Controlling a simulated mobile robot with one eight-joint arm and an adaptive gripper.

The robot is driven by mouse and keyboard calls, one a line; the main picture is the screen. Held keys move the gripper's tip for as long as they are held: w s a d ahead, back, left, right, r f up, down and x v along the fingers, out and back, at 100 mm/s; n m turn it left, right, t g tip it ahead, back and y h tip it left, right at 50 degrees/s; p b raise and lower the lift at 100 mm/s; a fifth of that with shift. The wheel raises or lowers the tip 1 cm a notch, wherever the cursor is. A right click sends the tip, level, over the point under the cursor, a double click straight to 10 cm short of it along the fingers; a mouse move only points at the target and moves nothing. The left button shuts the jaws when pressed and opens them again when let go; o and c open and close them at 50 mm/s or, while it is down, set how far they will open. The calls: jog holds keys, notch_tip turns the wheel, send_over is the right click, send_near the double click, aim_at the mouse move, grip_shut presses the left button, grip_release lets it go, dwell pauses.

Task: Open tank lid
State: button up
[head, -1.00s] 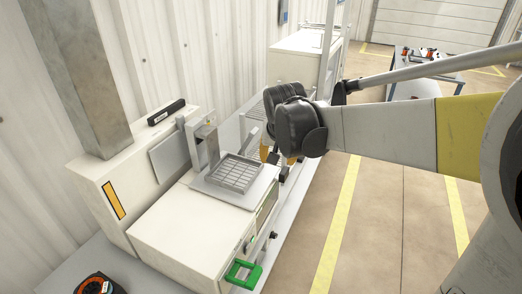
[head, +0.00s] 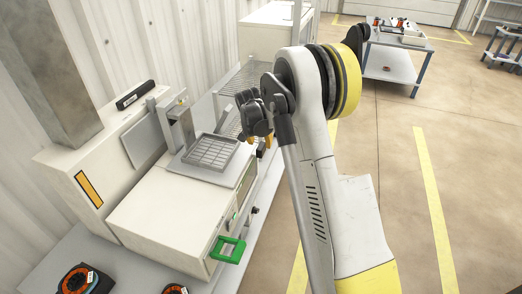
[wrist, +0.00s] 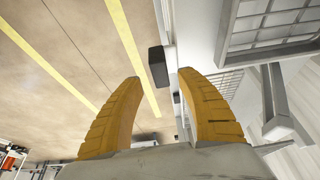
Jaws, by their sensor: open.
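The cream tank machine (head: 165,212) stands on a bench along the left wall. A grey gridded tray (head: 211,152) sits on its grey top plate, and the tray's grid also shows in the wrist view (wrist: 275,22). A flat grey panel (head: 146,137) stands upright behind it; I cannot tell which part is the lid. My gripper (head: 268,143) is beside the tray's far right side, partly hidden by my wrist. In the wrist view its orange fingers (wrist: 163,84) are apart and empty. A small black block (wrist: 158,66) shows beyond the fingertips.
A grey column (head: 48,70) rises at the left. Two dark coils with orange parts (head: 85,280) (head: 176,290) lie at the bench's front. A wire rack (head: 238,85) stands behind the machine. A blue-legged table (head: 395,68) is at the back right. The floor to the right is open.

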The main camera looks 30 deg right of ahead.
aim_at(261, 146)
jog(key=b+x, duration=0.1)
jog(key=x, duration=0.3)
jog(key=shift+f, duration=0.15)
grip_shut()
